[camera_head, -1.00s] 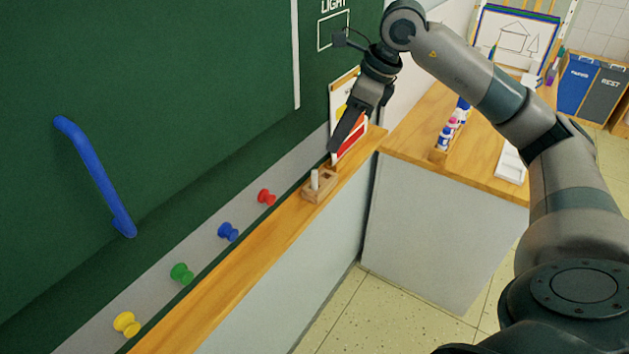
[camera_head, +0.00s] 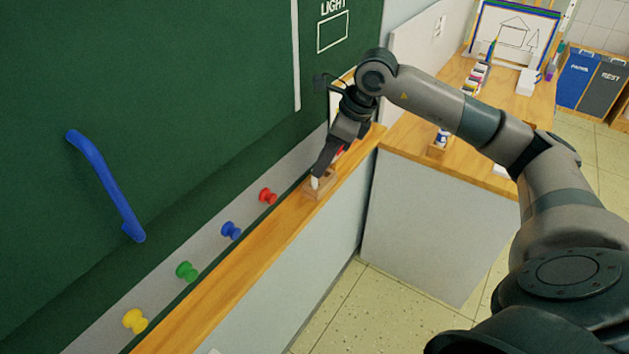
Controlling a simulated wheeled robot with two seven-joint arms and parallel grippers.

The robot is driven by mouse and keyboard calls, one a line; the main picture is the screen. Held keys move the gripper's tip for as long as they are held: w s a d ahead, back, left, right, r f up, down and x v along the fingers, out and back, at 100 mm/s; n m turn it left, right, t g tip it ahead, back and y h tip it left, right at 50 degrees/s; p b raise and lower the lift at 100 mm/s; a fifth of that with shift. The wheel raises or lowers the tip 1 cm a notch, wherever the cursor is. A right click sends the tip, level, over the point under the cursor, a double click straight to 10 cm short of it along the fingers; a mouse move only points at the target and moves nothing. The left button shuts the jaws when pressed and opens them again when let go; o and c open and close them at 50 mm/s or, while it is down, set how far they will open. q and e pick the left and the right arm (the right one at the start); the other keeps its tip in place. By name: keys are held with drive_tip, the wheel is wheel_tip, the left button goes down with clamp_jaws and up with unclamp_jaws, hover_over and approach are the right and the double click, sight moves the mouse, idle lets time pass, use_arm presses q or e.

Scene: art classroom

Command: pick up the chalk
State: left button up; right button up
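The white chalk (camera_head: 315,183) stands upright in a small wooden holder (camera_head: 318,193) on the wooden ledge below the green board. My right gripper (camera_head: 318,172) points down at the holder, with its fingertips at the top of the chalk. The fingers overlap in this view, so I cannot tell whether they are open or shut, or whether they touch the chalk. The chalk's upper part is partly hidden by the fingers. My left gripper is not in view.
Red (camera_head: 267,196), blue (camera_head: 231,231), green (camera_head: 187,271) and yellow (camera_head: 135,320) knobs line the grey strip beside the ledge (camera_head: 250,247). A blue handle (camera_head: 105,185) is on the green board (camera_head: 190,90). A wooden counter (camera_head: 440,172) stands right of the ledge.

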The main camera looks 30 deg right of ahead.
sight(314, 182)
drive_tip(key=shift+w+a+f+p, duration=0.2)
drive_tip(key=shift+f+p, duration=0.3)
drive_tip(key=shift+p, duration=0.05)
drive_tip(key=p+x, duration=0.1)
drive_tip(key=x, duration=0.2)
drive_tip(key=shift+p, duration=0.3)
drive_tip(key=shift+w+f, duration=0.2)
drive_tip(key=shift+f, duration=0.25)
clamp_jaws()
